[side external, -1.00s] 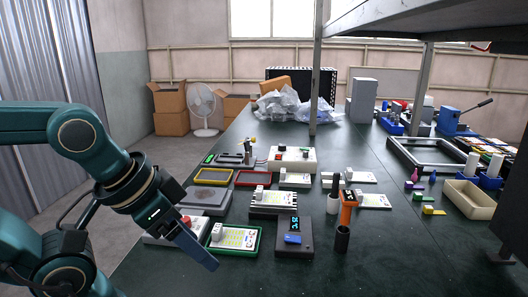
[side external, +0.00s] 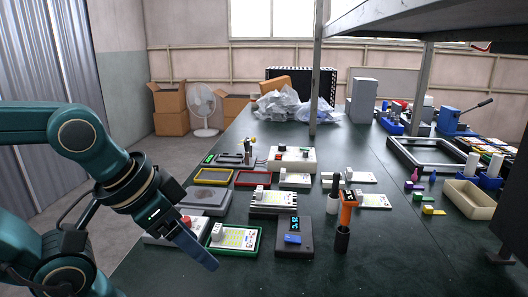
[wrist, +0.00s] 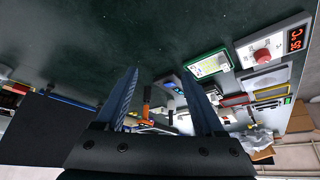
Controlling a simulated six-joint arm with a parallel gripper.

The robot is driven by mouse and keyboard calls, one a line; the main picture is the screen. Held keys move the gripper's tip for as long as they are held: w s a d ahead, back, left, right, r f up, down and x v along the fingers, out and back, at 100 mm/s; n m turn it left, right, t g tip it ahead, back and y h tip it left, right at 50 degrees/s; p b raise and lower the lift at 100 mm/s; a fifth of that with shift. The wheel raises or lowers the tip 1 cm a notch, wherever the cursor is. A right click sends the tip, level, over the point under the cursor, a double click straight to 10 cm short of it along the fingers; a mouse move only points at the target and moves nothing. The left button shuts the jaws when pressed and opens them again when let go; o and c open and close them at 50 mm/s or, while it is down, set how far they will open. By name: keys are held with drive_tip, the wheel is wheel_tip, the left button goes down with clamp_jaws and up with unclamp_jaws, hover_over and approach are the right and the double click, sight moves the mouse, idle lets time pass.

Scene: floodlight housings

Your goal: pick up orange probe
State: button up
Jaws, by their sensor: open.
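The orange probe (side external: 348,197) stands upright in a dark cylindrical holder (side external: 342,240) toward the front right of the green bench. It has an orange head with a dark face. In the wrist view the orange probe (wrist: 146,98) shows small and distant between the fingers. My gripper (side external: 212,264) is at the bench's left front, well to the left of the probe and apart from it. In the wrist view my gripper (wrist: 160,85) has its two blue fingers spread with nothing between them.
A black device with a blue display (side external: 294,240) and a green-framed board (side external: 233,240) lie between my gripper and the probe. A beige bin (side external: 470,201) is at right. The front bench surface is clear.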

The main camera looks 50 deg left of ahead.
idle(0.4)
drive_tip(key=shift+c, duration=0.7)
drive_tip(key=t, duration=0.8)
approach(344, 211)
drive_tip(key=x, duration=0.7)
drive_tip(key=shift+w+f, duration=0.2)
drive_tip(key=shift+w, duration=0.1)
drive_tip(key=shift+w+f+t, duration=0.15)
drive_tip(key=shift+w+t, duration=0.25)
drive_tip(key=shift+w, duration=0.25)
drive_tip(key=shift+x, duration=2.55)
